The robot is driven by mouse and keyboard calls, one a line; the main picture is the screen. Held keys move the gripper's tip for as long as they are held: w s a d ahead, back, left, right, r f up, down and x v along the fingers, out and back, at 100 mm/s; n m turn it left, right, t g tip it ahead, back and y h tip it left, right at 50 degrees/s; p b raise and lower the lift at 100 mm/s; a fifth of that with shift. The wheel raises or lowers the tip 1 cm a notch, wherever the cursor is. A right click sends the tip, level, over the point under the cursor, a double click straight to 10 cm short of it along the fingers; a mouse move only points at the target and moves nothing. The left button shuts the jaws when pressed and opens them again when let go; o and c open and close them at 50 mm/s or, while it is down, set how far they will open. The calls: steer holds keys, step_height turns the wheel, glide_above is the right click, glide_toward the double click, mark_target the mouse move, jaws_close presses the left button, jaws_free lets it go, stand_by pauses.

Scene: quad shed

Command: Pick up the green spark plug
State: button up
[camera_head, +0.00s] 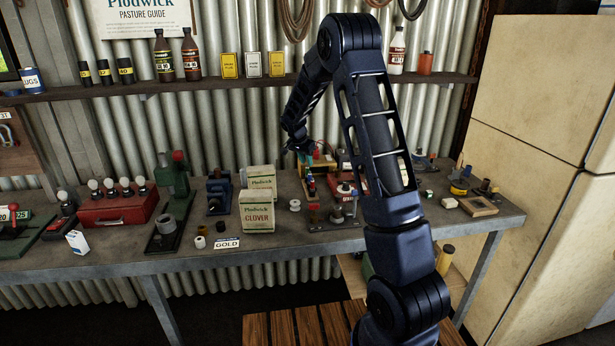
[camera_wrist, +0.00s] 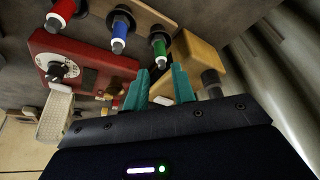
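The green spark plug (camera_wrist: 158,35) shows near the top middle of the wrist view, with its metal end toward my gripper. It sits in a dark ring, beside a blue spark plug (camera_wrist: 120,27) and a red one (camera_wrist: 63,9) to its left. My gripper (camera_wrist: 160,78) has two teal fingers standing apart, with no object held between them. The green plug lies just beyond the fingertips, roughly in line with the gap; I cannot tell the exact distance. In the head view, my arm reaches over the bench and the green plug is not clearly seen.
A red box with a dial (camera_wrist: 85,62) lies left of the fingers in the wrist view, and a tan block (camera_wrist: 200,60) lies right. Clover boxes (camera_head: 257,212) stand left of my arm on the crowded bench (camera_head: 110,262). A corrugated wall (camera_head: 225,110) rises behind.

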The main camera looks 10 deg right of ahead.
mark_target(307, 167)
steer(key=x, duration=0.4)
steer(key=shift+w+f, duration=0.15)
steer(key=shift+f, duration=0.25)
jaws_close()
steer(key=shift+r, duration=0.1)
